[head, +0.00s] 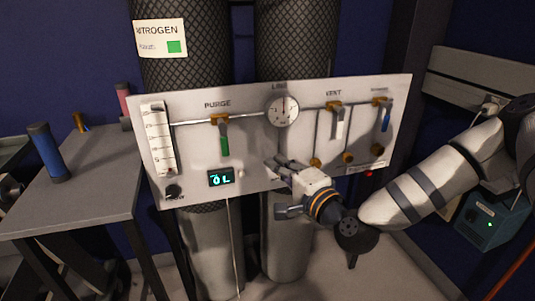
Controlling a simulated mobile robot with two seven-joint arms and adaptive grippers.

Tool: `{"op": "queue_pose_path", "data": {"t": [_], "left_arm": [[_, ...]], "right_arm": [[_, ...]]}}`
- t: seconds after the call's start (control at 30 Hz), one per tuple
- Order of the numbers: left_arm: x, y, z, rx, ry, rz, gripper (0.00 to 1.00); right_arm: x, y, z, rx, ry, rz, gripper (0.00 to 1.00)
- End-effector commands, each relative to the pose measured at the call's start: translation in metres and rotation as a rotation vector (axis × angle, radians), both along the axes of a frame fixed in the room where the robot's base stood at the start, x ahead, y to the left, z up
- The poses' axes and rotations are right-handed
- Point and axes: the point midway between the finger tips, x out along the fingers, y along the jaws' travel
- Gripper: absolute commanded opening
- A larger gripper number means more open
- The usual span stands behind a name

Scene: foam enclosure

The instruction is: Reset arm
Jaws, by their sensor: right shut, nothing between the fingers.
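My right arm comes in from the right edge in the head view. Its gripper (280,188) is shut and empty, in front of the lower middle of a pale gas panel (260,145). I cannot tell whether it touches the panel. The panel has a green purge handle (225,142) hanging down, a white vent handle (339,125), and a blue handle (386,119) at the right. A round gauge (283,111) sits at the top middle. A small display (221,178) reads what looks like "0L". My left gripper is not in view.
Two dark mesh-wrapped cylinders (190,50) stand behind the panel, one labelled nitrogen. A grey table (85,205) at the left holds a blue cylinder (48,152). A teal box (492,220) is at the lower right. A wall rail (460,80) runs behind my right arm.

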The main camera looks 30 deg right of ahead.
Motion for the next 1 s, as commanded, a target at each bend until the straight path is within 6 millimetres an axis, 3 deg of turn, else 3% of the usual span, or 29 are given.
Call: {"op": "queue_pose_path", "data": {"t": [0.17,0.6,0.67,0.73,0.77,0.87,0.97,1.0], "left_arm": [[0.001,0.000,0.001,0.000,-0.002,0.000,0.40],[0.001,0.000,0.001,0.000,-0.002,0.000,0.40],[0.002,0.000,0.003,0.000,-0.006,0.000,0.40],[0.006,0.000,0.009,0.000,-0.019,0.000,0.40],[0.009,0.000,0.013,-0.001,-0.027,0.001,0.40],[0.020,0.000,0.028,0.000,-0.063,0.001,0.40],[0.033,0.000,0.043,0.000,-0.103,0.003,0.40],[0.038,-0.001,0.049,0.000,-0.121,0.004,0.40]], "right_arm": [[-0.013,0.000,0.000,0.000,-0.001,0.001,0.00],[-0.013,0.001,-0.001,-0.001,0.002,0.002,0.00],[-0.016,0.008,-0.007,-0.015,0.029,0.021,0.00],[-0.027,0.029,-0.030,-0.065,0.121,0.079,0.00],[-0.036,0.042,-0.045,-0.099,0.181,0.120,0.00],[-0.089,0.088,-0.106,-0.249,0.427,0.296,0.00],[-0.167,0.117,-0.160,-0.414,0.675,0.493,0.00],[-0.203,0.124,-0.176,-0.482,0.771,0.578,0.00]]}}
